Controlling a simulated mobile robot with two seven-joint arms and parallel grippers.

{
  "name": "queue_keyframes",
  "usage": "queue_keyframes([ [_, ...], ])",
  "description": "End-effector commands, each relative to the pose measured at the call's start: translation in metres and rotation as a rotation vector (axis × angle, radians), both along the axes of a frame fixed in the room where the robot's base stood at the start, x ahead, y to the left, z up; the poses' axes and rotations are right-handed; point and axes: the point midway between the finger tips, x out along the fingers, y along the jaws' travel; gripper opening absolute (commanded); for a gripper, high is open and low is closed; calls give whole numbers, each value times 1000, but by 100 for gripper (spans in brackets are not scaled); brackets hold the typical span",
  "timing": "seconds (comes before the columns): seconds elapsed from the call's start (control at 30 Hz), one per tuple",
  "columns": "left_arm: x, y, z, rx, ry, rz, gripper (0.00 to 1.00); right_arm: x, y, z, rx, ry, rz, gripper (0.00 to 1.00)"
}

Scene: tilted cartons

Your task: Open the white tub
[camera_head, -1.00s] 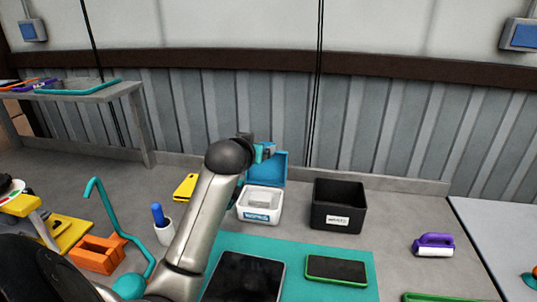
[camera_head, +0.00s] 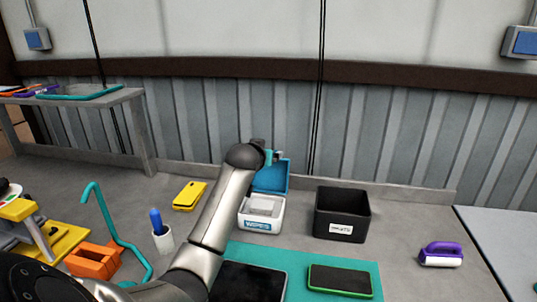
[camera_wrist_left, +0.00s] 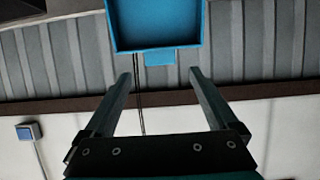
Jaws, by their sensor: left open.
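The white tub (camera_head: 261,219), labelled "WIPES", stands upright on the grey worktop behind the teal mat. Its blue lid (camera_head: 271,178) is hinged up at the back, and white contents show inside the tub. My left gripper (camera_head: 270,157) is at the top left edge of the raised lid, partly hidden by my arm. In the left wrist view the jaws (camera_wrist_left: 160,74) are spread and empty. The lid (camera_wrist_left: 158,25) with its small front tab is just beyond the fingertips, apparently clear of them. My right gripper is not in view.
A black open bin (camera_head: 341,216) stands right of the tub. A yellow box (camera_head: 190,195) and a white cup (camera_head: 162,240) with a blue-handled tool are left. A green-edged phone (camera_head: 340,279) lies on the mat (camera_head: 290,257). A purple-handled roller (camera_head: 441,254) lies right.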

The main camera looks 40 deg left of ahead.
Motion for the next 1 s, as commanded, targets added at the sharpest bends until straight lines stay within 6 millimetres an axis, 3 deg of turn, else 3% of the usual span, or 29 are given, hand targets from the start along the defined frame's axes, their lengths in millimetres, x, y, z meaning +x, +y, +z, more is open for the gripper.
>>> queue_keyframes([
  [0.5, 41, 23, -20, 0, -1, 0, 92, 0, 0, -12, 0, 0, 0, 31],
  [1.0, 50, 27, -23, 0, 0, 0, 92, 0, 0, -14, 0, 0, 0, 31],
])
